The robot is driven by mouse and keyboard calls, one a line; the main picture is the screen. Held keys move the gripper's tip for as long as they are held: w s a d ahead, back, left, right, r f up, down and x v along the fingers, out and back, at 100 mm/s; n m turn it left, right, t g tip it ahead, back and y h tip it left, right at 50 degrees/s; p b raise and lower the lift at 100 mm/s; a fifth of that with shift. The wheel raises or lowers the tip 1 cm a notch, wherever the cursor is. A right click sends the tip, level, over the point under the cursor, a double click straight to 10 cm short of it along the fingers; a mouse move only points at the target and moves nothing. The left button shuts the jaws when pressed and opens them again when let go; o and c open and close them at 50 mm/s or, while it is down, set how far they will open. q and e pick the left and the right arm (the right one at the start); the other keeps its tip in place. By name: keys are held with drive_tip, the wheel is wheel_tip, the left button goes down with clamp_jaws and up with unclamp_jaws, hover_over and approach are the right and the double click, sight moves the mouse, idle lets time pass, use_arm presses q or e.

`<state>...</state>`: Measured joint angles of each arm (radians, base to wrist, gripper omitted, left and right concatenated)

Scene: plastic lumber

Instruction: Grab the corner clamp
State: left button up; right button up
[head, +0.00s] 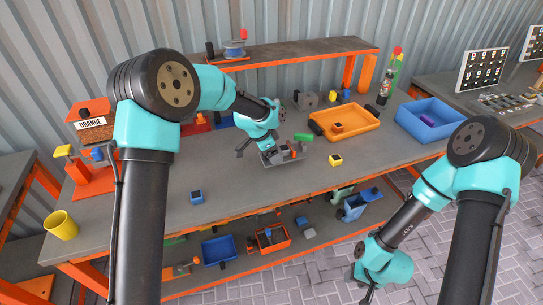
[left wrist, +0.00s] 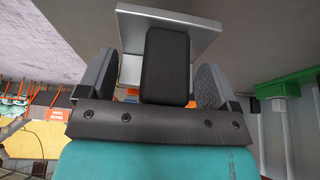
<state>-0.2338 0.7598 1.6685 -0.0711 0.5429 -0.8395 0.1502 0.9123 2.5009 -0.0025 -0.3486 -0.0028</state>
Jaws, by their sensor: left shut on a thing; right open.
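My left gripper (head: 262,153) is low over the middle of the workbench. It is shut on a grey piece (head: 281,155) that I take for the corner clamp, partly hidden by the fingers. In the left wrist view, the two grey fingers of my left gripper (left wrist: 160,80) stand either side of a black block, with a flat grey plate (left wrist: 205,32) beyond it. I cannot tell whether the piece touches the bench. My right gripper (head: 368,294) is at the bottom of the head view, over the paved floor, open and apart from the bench.
A green-topped item (head: 303,137) is close to the held piece. An orange tray (head: 365,130) and a blue bin (head: 407,121) stand to the right. A yellow block (head: 335,160) and a blue block (head: 196,197) lie on the bench. The front middle is clear.

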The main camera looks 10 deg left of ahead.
use_arm(q)
drive_tip(key=s+d+r, duration=0.1)
drive_tip(key=s+d, duration=0.1)
drive_tip(key=s, duration=1.3)
drive_tip(key=shift+s+d+r, duration=0.15)
drive_tip(key=shift+s+r, duration=0.05)
drive_tip(key=shift+s, duration=0.2)
